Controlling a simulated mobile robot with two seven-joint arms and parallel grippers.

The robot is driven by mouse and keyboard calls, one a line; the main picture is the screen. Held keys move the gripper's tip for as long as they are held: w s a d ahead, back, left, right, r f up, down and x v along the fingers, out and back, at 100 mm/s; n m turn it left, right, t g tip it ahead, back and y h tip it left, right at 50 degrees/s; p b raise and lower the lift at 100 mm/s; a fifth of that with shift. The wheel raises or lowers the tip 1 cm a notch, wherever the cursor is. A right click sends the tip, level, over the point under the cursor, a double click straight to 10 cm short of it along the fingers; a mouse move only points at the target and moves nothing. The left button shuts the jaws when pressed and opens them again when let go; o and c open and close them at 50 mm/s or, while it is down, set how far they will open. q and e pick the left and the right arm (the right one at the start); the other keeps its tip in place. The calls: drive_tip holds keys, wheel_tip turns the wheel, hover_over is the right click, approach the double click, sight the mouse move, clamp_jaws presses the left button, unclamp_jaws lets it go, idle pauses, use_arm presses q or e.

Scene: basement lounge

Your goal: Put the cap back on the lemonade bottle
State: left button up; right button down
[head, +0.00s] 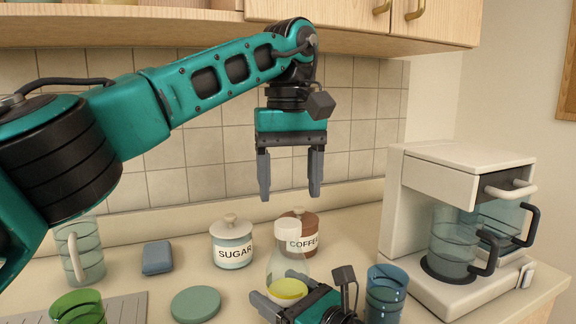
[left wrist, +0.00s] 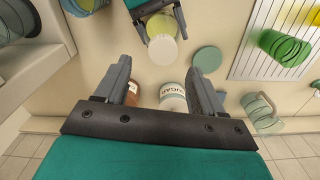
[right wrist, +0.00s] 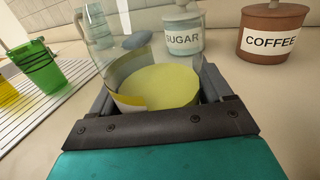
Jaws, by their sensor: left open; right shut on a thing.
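The lemonade bottle (head: 287,289) is clear glass with yellow in its lower part and a narrower top. My right gripper (head: 276,288) is shut around its lower part at the counter's front; whether the bottle touches the counter is unclear. In the right wrist view the yellow lemonade (right wrist: 160,86) lies between the fingers. In the left wrist view a pale round end of the bottle (left wrist: 163,50) shows near my right gripper. My left gripper (head: 290,196) is open and empty, pointing down above the bottle. I cannot pick out a separate cap.
Behind the bottle stand the sugar jar (head: 232,243) and coffee jar (head: 299,229). A flat green disc (head: 195,304) and a blue block (head: 157,257) lie left. A blue glass (head: 385,294) and coffee maker (head: 440,270) stand right. Cabinets (head: 350,22) hang overhead.

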sight(288, 223)
use_arm(q)
drive_tip(key=n, duration=0.4)
drive_tip(key=shift+r, duration=0.15)
drive_tip(key=n, duration=0.4)
drive_tip(key=shift+r, duration=0.2)
drive_tip(key=n, duration=0.3)
drive_tip(key=shift+r+n, duration=0.15)
drive_tip(key=shift+n, duration=0.25)
drive_tip(key=n, duration=0.3)
drive_tip(key=shift+s+r+n, duration=0.1)
drive_tip(key=shift+r+n, duration=0.05)
drive_tip(key=shift+n, duration=0.15)
drive_tip(key=n, duration=0.4)
drive_tip(key=shift+a+r, duration=0.1)
drive_tip(key=shift+r, duration=0.05)
drive_tip(key=n, duration=0.3)
drive_tip(key=shift+r+n, duration=0.15)
drive_tip(key=shift+n, duration=0.25)
drive_tip(key=n, duration=0.6)
drive_tip(key=shift+r, duration=0.2)
drive_tip(key=shift+f, duration=4.05)
